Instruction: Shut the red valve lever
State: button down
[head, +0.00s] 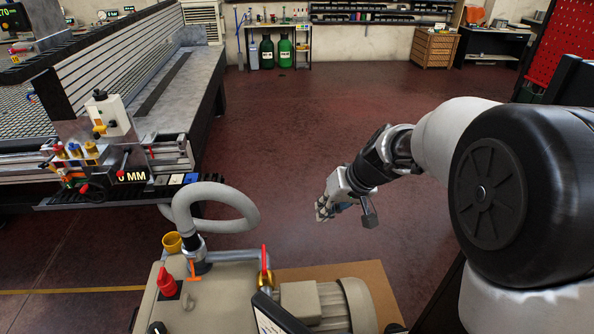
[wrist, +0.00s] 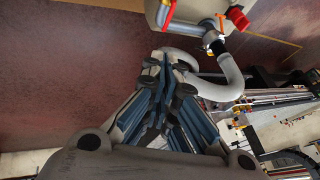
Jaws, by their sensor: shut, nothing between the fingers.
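The red valve lever (head: 264,258) stands upright on a brass valve (head: 266,280) on top of the beige pump unit (head: 220,302), at the bottom of the head view. A red piece (wrist: 167,5) at the top edge of the wrist view may be the same lever, cut off by the frame. My gripper (head: 322,212) is in mid-air behind and to the right of the lever, apart from it. In the wrist view its fingers (wrist: 168,88) are together with nothing between them.
A red knob (head: 167,283) and an orange handle (head: 191,267) sit left of the lever. A grey hose (head: 245,212) loops up behind the pump. A motor (head: 325,302) lies to the right. The grid table (head: 185,95) is at left. Open floor (head: 320,120) lies beyond.

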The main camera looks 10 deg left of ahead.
aim_at(264, 259)
jog(key=w+a+f+p, duration=0.1)
jog(key=w+a+f, duration=0.2)
jog(key=f, duration=0.5)
jog(key=w+a+f+y+p, duration=0.1)
jog(key=w+a+f, duration=0.25)
jog(key=f, duration=0.45)
jog(key=w+a+f, duration=0.2)
jog(key=w+f, duration=0.2)
jog(key=f, duration=0.4)
jog(key=w+a+f+b, duration=0.1)
jog(key=a+f+b, duration=0.1)
jog(key=a+f, duration=0.6)
jog(key=shift+a+f+n+b, duration=0.3)
jog(key=shift+f+b, duration=0.1)
jog(key=shift+f, duration=0.15)
